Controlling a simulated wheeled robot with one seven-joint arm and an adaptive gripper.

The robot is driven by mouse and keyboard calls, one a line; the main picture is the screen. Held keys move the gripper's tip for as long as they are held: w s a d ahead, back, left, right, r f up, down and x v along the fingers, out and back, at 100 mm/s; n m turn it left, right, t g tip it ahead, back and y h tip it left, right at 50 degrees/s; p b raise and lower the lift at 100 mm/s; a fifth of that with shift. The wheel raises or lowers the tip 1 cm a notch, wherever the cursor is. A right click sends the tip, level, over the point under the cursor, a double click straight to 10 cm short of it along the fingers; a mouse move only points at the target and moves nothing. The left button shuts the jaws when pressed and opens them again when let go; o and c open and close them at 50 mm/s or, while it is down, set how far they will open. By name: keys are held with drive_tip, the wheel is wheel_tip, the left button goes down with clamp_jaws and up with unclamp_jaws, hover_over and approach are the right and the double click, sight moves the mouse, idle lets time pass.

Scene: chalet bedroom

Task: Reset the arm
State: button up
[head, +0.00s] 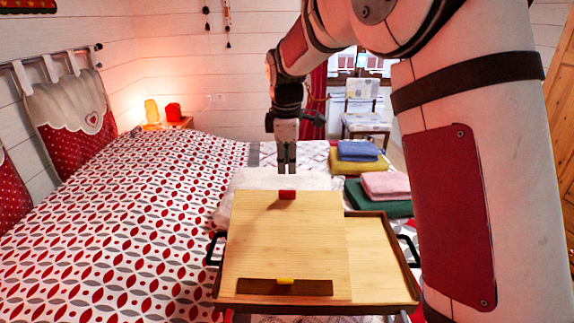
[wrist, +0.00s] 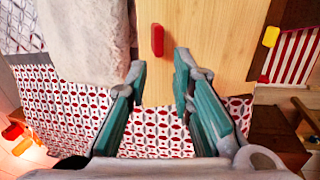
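My gripper (head: 287,168) hangs from my arm with its fingers pointing down, above the far edge of a wooden board (head: 285,240). In the wrist view my gripper (wrist: 158,75) shows two teal-padded fingers set apart with nothing between them. A small red block (head: 287,195) sits at the board's far edge, below the fingers in the head view. The red block (wrist: 157,40) also shows just beyond the fingertips in the wrist view, apart from them.
The board lies on a wooden tray (head: 385,290) with dark handles. A yellow block (head: 285,281) is at its near edge. Folded towels (head: 385,186) are stacked at right on the patterned bed (head: 120,220). A chair (head: 365,110) and a lit lamp (head: 151,112) stand behind.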

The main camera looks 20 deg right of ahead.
drive_tip(key=s+d+r+m+t, duration=0.1)
drive_tip(key=s+r+m, duration=0.35)
drive_tip(key=s, duration=0.55)
drive_tip(key=s+d+r+m, duration=0.1)
drive_tip(key=s+r+m, duration=0.3)
drive_tip(key=s, duration=0.5)
drive_tip(key=s+f+m, duration=0.1)
drive_tip(key=s+m, duration=0.2)
drive_tip(key=s, duration=0.6)
drive_tip(key=s+f+m+t, duration=0.1)
drive_tip(key=s+f+m, duration=0.1)
drive_tip(key=s, duration=0.7)
drive_tip(key=shift+s+d+f+m+y, duration=0.15)
drive_tip(key=shift+m+y, duration=0.25)
drive_tip(key=shift+m, duration=0.25)
drive_tip(key=shift+o, duration=0.3)
